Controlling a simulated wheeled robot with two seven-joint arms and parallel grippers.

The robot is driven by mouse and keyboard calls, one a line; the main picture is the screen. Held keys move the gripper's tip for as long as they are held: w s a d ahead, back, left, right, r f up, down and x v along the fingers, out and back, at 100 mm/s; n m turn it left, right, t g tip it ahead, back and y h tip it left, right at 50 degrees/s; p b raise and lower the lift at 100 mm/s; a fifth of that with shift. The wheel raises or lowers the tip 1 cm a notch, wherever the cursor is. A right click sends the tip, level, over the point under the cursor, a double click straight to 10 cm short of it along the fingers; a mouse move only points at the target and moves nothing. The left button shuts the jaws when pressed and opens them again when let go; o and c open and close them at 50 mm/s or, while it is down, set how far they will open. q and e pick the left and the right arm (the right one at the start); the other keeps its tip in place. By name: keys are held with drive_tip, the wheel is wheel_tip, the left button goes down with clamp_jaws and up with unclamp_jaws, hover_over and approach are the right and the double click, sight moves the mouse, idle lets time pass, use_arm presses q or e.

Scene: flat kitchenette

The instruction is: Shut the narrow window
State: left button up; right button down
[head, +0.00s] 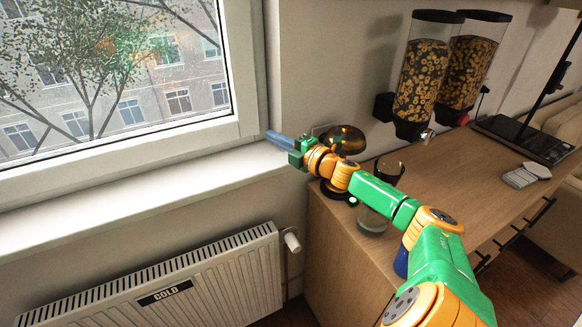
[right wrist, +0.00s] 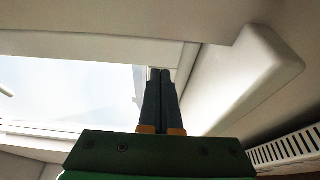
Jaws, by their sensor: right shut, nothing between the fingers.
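The window (head: 218,132) has a white frame and fills the upper left of the head view, with its lower right corner showing. Its frame and bright pane also show in the right wrist view (right wrist: 90,45). I cannot tell whether the sash is flush or slightly ajar. No handle is clearly visible. My right gripper (head: 270,135) is shut and empty, with its blue-grey fingers pointing left at the frame's lower right corner, just above the sill. In the right wrist view the closed fingertips (right wrist: 160,72) overlap the frame's edge; contact is unclear. My left gripper is out of view.
The white sill (head: 130,196) runs under the window, above a radiator (head: 165,280) marked "COLD". A wooden counter (head: 450,185) stands at right under my arm, with a dark glass (head: 390,170) on it. Cereal dispensers (head: 422,80) hang on the wall above.

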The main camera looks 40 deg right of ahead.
drive_tip(key=shift+s+d+f, duration=0.15)
drive_tip(key=shift+s+f, duration=0.2)
drive_tip(key=shift+s, duration=0.05)
drive_tip(key=s, duration=0.6)
drive_tip(key=shift+s+r, duration=0.25)
drive_tip(key=shift+r, duration=0.1)
drive_tip(key=shift+f, duration=0.1)
